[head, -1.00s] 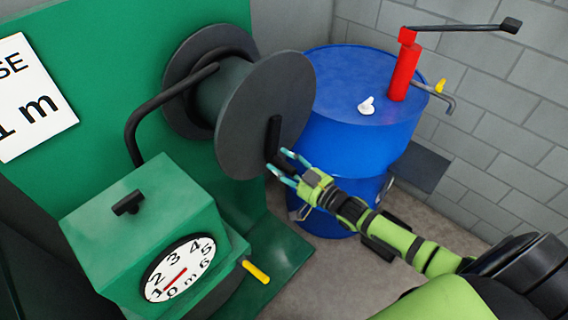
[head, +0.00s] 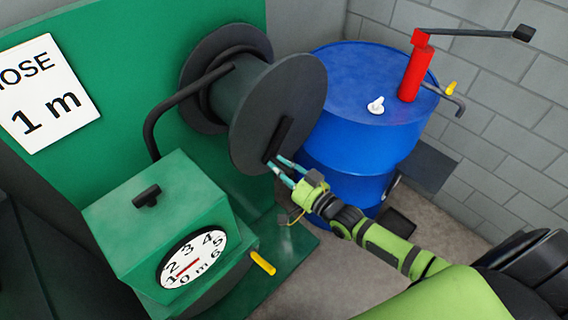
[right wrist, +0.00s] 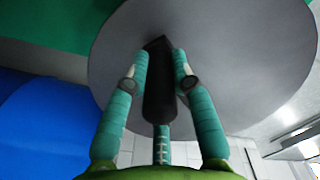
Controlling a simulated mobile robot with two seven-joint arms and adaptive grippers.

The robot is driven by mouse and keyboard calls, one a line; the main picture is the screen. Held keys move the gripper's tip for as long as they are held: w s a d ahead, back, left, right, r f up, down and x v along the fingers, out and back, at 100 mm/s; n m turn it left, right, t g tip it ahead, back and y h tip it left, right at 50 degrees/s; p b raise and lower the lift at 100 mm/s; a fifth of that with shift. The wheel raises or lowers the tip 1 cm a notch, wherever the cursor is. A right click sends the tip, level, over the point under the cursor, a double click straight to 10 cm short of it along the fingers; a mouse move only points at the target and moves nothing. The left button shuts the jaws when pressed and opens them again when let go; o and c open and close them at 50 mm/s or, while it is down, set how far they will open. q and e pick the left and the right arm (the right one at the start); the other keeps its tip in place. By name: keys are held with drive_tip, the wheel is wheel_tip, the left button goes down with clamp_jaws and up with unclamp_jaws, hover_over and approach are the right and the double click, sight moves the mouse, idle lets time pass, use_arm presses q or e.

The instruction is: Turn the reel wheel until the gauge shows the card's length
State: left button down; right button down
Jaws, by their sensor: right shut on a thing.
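The hose reel's dark round wheel (head: 262,112) faces me, with a black handle (head: 283,138) on its face. My right gripper (head: 276,172) is shut on the handle near the wheel's lower edge. In the right wrist view its teal fingers (right wrist: 160,75) sit around the black handle (right wrist: 159,92). The white round gauge (head: 191,258) is on a green box. The lower-left end of its red needle lies near the 0 and 1 marks; the exact reading is too small to tell. A white card (head: 44,92) reads "1 m" below a partly cut-off word. My left gripper is out of view.
A blue drum (head: 355,135) with a red pump (head: 415,70) stands right behind the wheel. The green box (head: 150,215) has a black knob on top and a yellow lever (head: 262,263) at its side. A bent black bar runs from the reel to the box.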

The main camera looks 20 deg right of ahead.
drive_tip(key=shift+w+r, duration=0.15)
drive_tip(key=shift+r, duration=0.2)
drive_tip(key=c, duration=1.1)
unclamp_jaws()
drive_tip(key=shift+o, duration=0.2)
drive_tip(key=shift+f, duration=0.1)
drive_tip(key=shift+s+d+f, duration=0.15)
drive_tip(key=shift+s+d, duration=0.05)
drive_tip(key=shift+s, duration=0.2)
drive_tip(key=v, duration=1.1)
drive_tip(key=shift+s, duration=0.2)
